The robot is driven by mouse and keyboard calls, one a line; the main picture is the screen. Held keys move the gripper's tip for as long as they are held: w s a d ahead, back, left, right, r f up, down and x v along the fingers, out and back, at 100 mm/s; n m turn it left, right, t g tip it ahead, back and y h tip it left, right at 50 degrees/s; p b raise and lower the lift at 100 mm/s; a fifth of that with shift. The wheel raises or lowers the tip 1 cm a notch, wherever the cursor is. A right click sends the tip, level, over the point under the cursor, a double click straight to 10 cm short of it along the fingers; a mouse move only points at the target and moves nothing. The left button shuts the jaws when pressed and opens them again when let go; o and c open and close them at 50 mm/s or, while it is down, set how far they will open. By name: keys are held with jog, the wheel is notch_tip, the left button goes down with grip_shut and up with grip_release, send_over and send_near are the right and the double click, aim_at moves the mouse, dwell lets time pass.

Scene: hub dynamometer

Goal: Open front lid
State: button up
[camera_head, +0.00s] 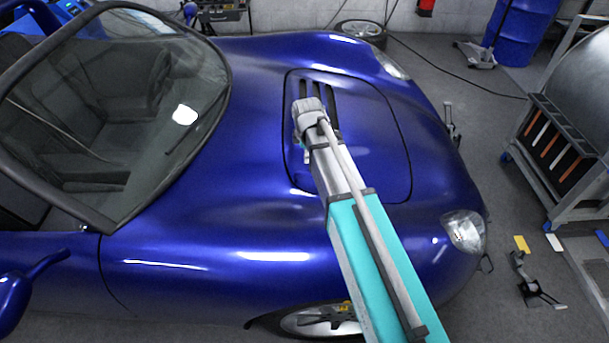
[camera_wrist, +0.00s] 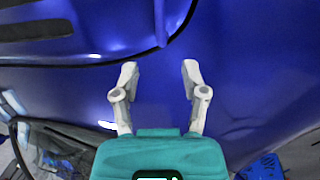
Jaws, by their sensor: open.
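The front lid (camera_head: 372,130) is the blue panel on the car's nose, outlined by a dark seam and marked with dark vent slots. It lies flush with the body and looks shut. My arm reaches over it from the lower right, and my gripper is mostly hidden behind the arm in the head view. In the wrist view my gripper (camera_wrist: 160,75) has its two pale fingers spread with nothing between them. Its tips point toward the lid's curved seam. Part of the lid (camera_wrist: 100,28) shows there beyond the tips; contact cannot be told.
The blue car body (camera_head: 230,215) surrounds the lid, with the windshield (camera_head: 120,110) at left and a headlight (camera_head: 463,232) at right. A metal rig (camera_head: 565,150) stands at far right. Grey floor between car and rig is partly clear, with small stands (camera_head: 530,280) on it.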

aim_at(307, 173)
jog(key=shift+w+f+b, duration=0.45)
jog(key=shift+f+b, duration=1.75)
jog(key=shift+w+f+b, duration=0.4)
jog(key=shift+f+b, duration=1.75)
jog(key=shift+f, duration=0.1)
jog(key=shift+w+f+b, duration=0.45)
jog(key=shift+f+b, duration=1.75)
grip_shut()
